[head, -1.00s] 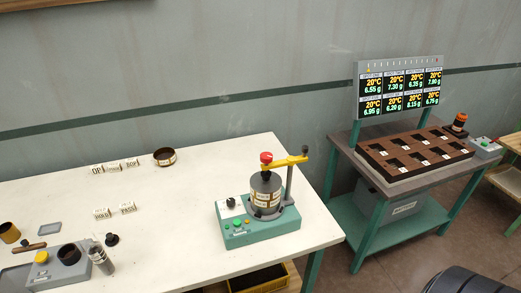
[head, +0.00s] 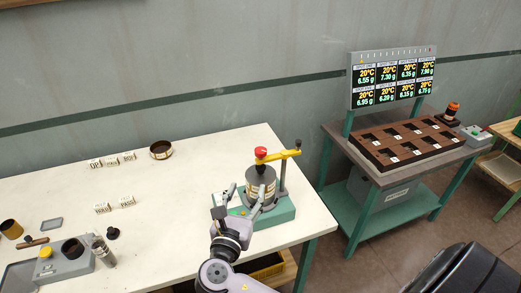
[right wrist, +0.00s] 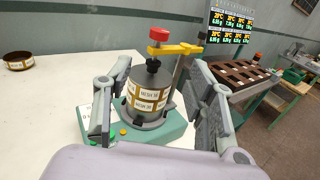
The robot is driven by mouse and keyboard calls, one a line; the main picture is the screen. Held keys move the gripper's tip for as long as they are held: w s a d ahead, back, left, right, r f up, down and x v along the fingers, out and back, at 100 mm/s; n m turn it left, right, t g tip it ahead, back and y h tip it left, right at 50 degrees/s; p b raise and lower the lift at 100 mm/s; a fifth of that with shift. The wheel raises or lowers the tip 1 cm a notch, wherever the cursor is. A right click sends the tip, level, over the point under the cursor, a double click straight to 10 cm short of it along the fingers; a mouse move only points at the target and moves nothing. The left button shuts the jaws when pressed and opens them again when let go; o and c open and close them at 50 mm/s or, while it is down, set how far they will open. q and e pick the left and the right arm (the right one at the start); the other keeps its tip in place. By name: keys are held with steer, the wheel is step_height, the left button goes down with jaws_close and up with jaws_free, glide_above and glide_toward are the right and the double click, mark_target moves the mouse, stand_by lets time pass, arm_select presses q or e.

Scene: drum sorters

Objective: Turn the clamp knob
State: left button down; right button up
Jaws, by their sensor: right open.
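The clamp knob (head: 261,153) is red and sits on top of the yellow clamp arm (head: 281,156). It also shows in the right wrist view (right wrist: 158,34). Below it a grey drum stack (head: 262,181) with labelled bands stands on the green machine base (head: 284,210). My right gripper (head: 240,196) is in front of the machine and hides part of its base and buttons. In the right wrist view its fingers (right wrist: 155,105) are wide apart on either side of the drum, below knob height, with nothing gripped. My left gripper is not in view.
A dark ring (head: 161,150) and several small label blocks (head: 127,201) lie on the white table (head: 170,235). A grey device (head: 66,266) stands at its left. A side table (head: 383,178) with a slotted tray and display (head: 392,79) is at right. The table's middle is clear.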

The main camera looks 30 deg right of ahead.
mark_target(260, 152)
steer(key=p+x, duration=0.1)
steer(key=x, duration=0.4)
steer(key=p+x, duration=0.2)
steer(key=x, duration=0.4)
steer(key=r+p+x, duration=0.1)
steer(key=p+x, duration=0.1)
steer(key=x, duration=0.3)
steer(key=shift+w+d, duration=0.15)
steer(key=shift+w, duration=0.2)
steer(key=shift+w+d+f, duration=0.2)
steer(key=shift+w+d, duration=0.05)
steer(key=shift+d, duration=0.05)
